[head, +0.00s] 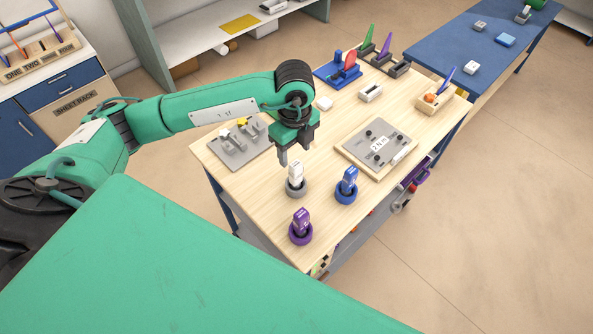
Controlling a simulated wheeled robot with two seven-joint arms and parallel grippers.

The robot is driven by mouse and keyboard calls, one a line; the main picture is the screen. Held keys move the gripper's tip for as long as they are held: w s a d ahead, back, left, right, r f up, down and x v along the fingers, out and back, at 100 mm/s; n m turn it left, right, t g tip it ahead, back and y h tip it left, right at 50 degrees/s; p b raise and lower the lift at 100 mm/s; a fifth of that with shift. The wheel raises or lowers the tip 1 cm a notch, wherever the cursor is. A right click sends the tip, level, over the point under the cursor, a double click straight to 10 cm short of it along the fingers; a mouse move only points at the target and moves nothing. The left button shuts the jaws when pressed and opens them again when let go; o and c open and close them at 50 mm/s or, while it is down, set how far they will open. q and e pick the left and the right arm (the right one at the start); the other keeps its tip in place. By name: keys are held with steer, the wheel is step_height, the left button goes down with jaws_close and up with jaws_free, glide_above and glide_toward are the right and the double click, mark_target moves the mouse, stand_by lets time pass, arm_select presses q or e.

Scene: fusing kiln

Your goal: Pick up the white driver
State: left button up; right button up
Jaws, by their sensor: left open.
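The white driver (294,172) stands upright in a grey round holder (296,190) near the front of the wooden table. My left gripper (297,157) is open and points down just above the white driver. Its fingers appear to be at or slightly above the driver's top; I cannot tell whether they touch it. My right gripper is not in view.
A blue driver (348,180) in a blue holder and a purple driver (301,222) in a purple holder stand close by. A grey plate on a wooden board (350,157) lies to the right. A grey fixture (240,158) sits at left.

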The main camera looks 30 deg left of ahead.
mark_target(296, 163)
arm_select(q)
steer(key=shift+w+f, duration=0.25)
steer(key=shift+f, duration=0.7)
steer(key=shift+s+f+p, duration=0.2)
steer(key=shift+f+p, duration=0.15)
steer(key=shift+p, duration=0.25)
steer(key=f, duration=0.1)
steer(key=f+p, duration=0.1)
steer(key=f, duration=0.1)
steer(key=shift+w+f+p, duration=0.25)
steer(key=shift+f+p, duration=0.05)
steer(key=shift+p, duration=0.05)
steer(key=shift+f, duration=0.5)
steer(key=c, duration=1)
steer(key=shift+c, duration=0.8)
steer(key=shift+r, duration=0.15)
